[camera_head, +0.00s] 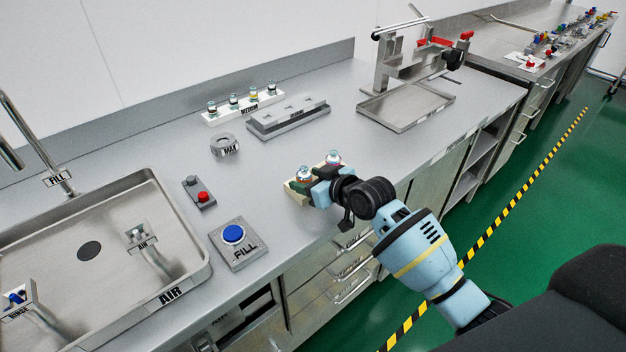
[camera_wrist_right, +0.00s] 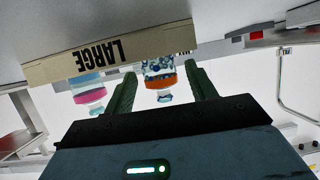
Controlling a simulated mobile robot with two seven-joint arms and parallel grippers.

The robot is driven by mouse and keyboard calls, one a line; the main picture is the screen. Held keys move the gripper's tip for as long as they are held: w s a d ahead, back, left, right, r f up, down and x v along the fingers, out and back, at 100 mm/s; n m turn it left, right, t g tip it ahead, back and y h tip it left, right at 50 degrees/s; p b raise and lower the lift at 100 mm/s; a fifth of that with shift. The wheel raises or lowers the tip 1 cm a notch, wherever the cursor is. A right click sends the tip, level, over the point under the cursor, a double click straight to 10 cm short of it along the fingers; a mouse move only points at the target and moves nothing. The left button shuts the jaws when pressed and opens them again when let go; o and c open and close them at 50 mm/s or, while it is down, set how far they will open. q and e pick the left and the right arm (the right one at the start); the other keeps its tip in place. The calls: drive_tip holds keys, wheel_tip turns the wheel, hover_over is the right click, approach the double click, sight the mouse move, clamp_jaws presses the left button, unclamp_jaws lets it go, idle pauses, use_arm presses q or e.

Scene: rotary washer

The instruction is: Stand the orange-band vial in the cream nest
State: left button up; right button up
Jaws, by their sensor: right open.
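The orange-band vial (camera_wrist_right: 160,82) stands upright at the cream nest (camera_wrist_right: 110,55) marked LARGE, seen upside down in the right wrist view. In the head view the vial (camera_head: 303,173) is at the near left end of the nest (camera_head: 297,195), partly behind my gripper. My right gripper (camera_wrist_right: 163,88) is open, with one green finger on each side of this vial. A gap shows on both sides. A pink-band vial (camera_wrist_right: 88,92) stands beside it in the same nest and also shows in the head view (camera_head: 333,157). How deep the orange-band vial sits is hidden. My left gripper is out of view.
A white rack (camera_head: 243,108) with several vials stands at the back, with a grey block (camera_head: 288,117) before it. The MAX nut-shaped piece (camera_head: 224,145), red-button box (camera_head: 199,194), blue FILL button (camera_head: 233,234) and sink (camera_head: 185,225) lie left. A metal stand with tray (camera_head: 405,108) is behind.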

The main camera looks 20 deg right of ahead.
drive_tip(key=shift+r, duration=0.25)
drive_tip(key=p+v, duration=0.1)
drive_tip(key=v, duration=1.1)
drive_tip(key=shift+f, duration=0.1)
drive_tip(key=s+a+f+m+g+h, duration=0.1)
drive_tip(key=s+f, duration=0.6)
drive_tip(key=f, duration=0.4)
drive_tip(key=s+a+f+g, duration=0.1)
drive_tip(key=s+f, duration=0.4)
drive_tip(key=s, duration=0.4)
drive_tip(key=s+a+f+m+g+h, duration=0.1)
drive_tip(key=s+f, duration=0.5)
drive_tip(key=s, duration=0.4)
drive_tip(key=s+a+f+g+h, duration=0.1)
drive_tip(key=s+f, duration=0.4)
drive_tip(key=s, duration=0.5)
drive_tip(key=shift+f+m, duration=0.4)
